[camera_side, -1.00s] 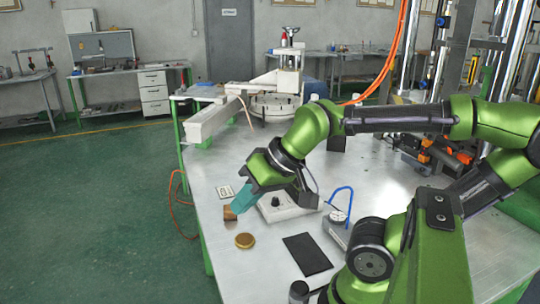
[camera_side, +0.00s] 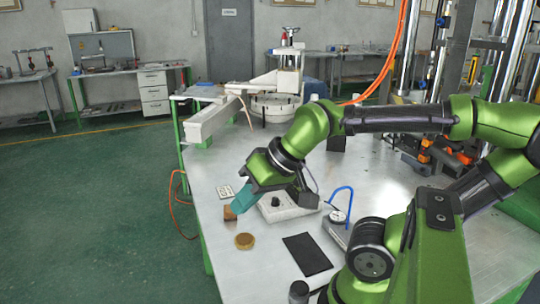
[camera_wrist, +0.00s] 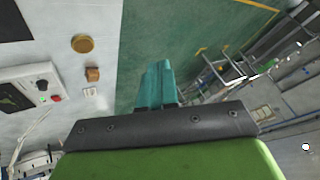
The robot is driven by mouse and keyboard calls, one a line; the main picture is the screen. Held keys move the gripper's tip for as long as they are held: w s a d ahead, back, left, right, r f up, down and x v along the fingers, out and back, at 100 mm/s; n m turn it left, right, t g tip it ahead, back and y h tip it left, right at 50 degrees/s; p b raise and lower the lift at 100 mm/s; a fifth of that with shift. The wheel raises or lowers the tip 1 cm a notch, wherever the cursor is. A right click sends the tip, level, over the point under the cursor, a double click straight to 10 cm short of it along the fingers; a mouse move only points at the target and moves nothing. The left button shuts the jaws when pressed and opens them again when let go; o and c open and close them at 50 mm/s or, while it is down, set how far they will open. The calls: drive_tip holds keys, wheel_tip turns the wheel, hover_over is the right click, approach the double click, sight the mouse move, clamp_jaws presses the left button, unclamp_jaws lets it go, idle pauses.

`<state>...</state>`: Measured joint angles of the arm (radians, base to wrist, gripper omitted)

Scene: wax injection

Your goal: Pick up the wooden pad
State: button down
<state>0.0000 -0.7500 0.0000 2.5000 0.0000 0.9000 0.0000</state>
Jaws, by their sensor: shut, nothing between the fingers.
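The wooden pad (camera_side: 229,214) is a small brown block on the metal table near its left edge. It also shows in the wrist view (camera_wrist: 92,74), left of the fingers. My gripper (camera_side: 238,207) has teal fingers and is tilted down toward the left. In the side view its fingertips overlap the pad's right side and hide part of it. In the wrist view my gripper (camera_wrist: 160,66) is shut and empty, with a clear gap in the picture between fingers and pad. The exact height above the table cannot be told.
A round gold disc (camera_side: 245,241) lies in front of the pad. A white card (camera_side: 225,191) lies behind it. A white control box (camera_side: 285,206) with a black knob stands to the right. A black mat (camera_side: 307,254) and a dial gauge stand (camera_side: 338,218) are farther right.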

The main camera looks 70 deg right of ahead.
drive_tip(key=c, duration=1.8)
unclamp_jaws()
drive_tip(key=o, duration=1.4)
drive_tip(key=shift+c, duration=0.2)
drive_tip(key=n+g+h, duration=0.1)
drive_tip(key=n+g, duration=0.5)
drive_tip(key=n, duration=0.4)
hover_over(230, 212)
drive_tip(key=d, duration=0.2)
drive_tip(key=f, duration=1.8)
drive_tip(key=shift+w+a+f, duration=0.25)
drive_tip(key=shift+f, duration=0.1)
drive_tip(key=shift+w+d+f, duration=0.1)
drive_tip(key=shift+w+f, duration=0.05)
drive_tip(key=shift+f, duration=1.2)
drive_tip(key=shift+w+f, duration=0.15)
drive_tip(key=shift+f, duration=1.15)
